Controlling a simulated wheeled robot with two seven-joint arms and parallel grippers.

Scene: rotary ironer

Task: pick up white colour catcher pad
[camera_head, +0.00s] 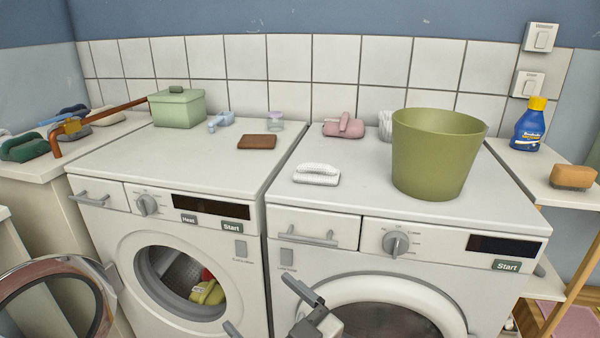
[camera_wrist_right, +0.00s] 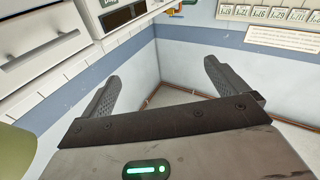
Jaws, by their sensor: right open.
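A white pad with a raised handle (camera_head: 316,174) lies flat near the front left of the right machine's top. It is the thing that looks like the white colour catcher pad. My right gripper (camera_head: 264,302) is low in front of the two machines, below and apart from the pad. In the right wrist view my right gripper (camera_wrist_right: 160,75) has its two fingers spread wide with nothing between them. The pad does not show in the right wrist view. My left gripper is in neither view.
A green bucket (camera_head: 435,153) stands right of the pad, with a pink object (camera_head: 344,126) behind. A brown block (camera_head: 257,142), blue object (camera_head: 221,122) and green box (camera_head: 177,108) sit on the left machine (camera_head: 180,155). Its door (camera_head: 60,295) hangs open. The right machine's front-middle top is clear.

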